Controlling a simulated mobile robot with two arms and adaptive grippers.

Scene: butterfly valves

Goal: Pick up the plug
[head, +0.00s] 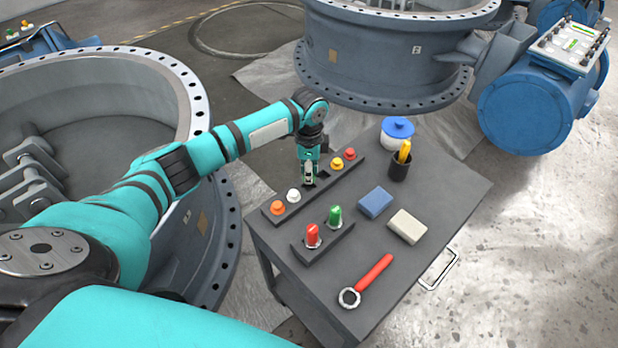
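A long dark rack (268,218) on the cart holds small round-topped plugs in a row. An orange plug (277,208) and a white plug (293,195) are at its near left end. A yellow plug (337,163) and a red plug (350,153) are at its far right end. My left gripper (309,178) points down over the middle of the rack, between the white and yellow plugs. Its fingers hide the spot below, and whether anything is between them is too small to tell. A dark square opening (324,174) shows just right of the fingers. My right gripper is out of view.
The grey cart top (440,185) also carries a shorter rack (325,244) with red and green knobs, a blue block (375,202), a beige block (407,226), a red-handled wrench (366,279), a dark cup (400,167) and a blue-lidded jar (397,133). Large valve bodies stand around.

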